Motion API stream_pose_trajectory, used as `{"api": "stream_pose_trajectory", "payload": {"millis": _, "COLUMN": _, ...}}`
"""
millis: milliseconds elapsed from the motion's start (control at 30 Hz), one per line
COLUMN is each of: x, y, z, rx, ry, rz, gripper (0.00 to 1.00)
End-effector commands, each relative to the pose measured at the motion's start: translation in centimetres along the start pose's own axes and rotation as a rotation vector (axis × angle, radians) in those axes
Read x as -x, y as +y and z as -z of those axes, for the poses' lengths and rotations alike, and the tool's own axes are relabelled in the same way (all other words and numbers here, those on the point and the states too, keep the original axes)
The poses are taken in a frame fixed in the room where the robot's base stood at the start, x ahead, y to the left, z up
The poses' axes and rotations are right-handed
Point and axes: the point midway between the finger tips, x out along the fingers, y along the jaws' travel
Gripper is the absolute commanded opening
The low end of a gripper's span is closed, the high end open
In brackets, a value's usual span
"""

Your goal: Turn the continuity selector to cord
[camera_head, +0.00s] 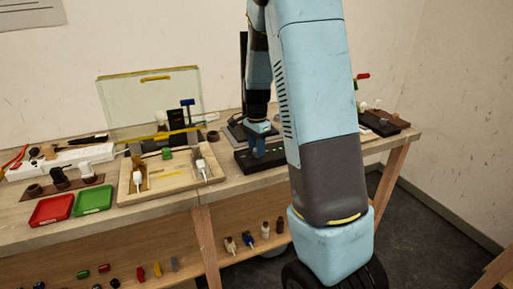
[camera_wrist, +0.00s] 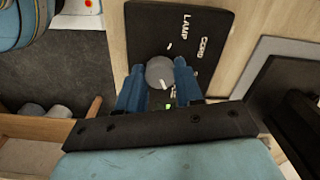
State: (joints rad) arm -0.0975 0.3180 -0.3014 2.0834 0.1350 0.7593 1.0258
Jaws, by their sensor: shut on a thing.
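The continuity selector is a round grey knob (camera_wrist: 160,72) on a black panel (camera_wrist: 160,25) in the wrist view. The panel carries the white words LAMP and CORD, and a small green light (camera_wrist: 167,105) shows beside the knob. A short white mark is on the knob's lower right part; which word it points to is unclear. My gripper (camera_wrist: 160,80) has its two blue fingers on either side of the knob, shut on it. In the head view my gripper (camera_head: 259,145) is down at the black selector box (camera_head: 270,160); the knob is hidden there.
A wooden tray (camera_head: 180,190) with a raised clear lid (camera_head: 150,100) stands left of the box. Red (camera_head: 52,208) and green (camera_head: 94,199) trays lie further left. A dark board with small parts (camera_head: 385,122) is at right, beyond my arm.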

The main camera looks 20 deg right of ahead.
Motion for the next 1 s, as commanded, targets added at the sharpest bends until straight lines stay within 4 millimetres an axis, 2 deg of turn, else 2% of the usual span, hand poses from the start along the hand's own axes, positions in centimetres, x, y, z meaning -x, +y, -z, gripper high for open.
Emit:
{"api": "stream_pose_trajectory", "payload": {"millis": 267, "x": 0.08, "y": -0.06, "z": 0.07, "rx": 0.192, "ry": 0.002, "rz": 0.003, "gripper": 0.05}}
{"api": "stream_pose_trajectory", "payload": {"millis": 1000, "x": 0.14, "y": 0.00, "z": 0.14, "rx": 0.894, "ry": 0.004, "rz": 0.004, "gripper": 0.05}}
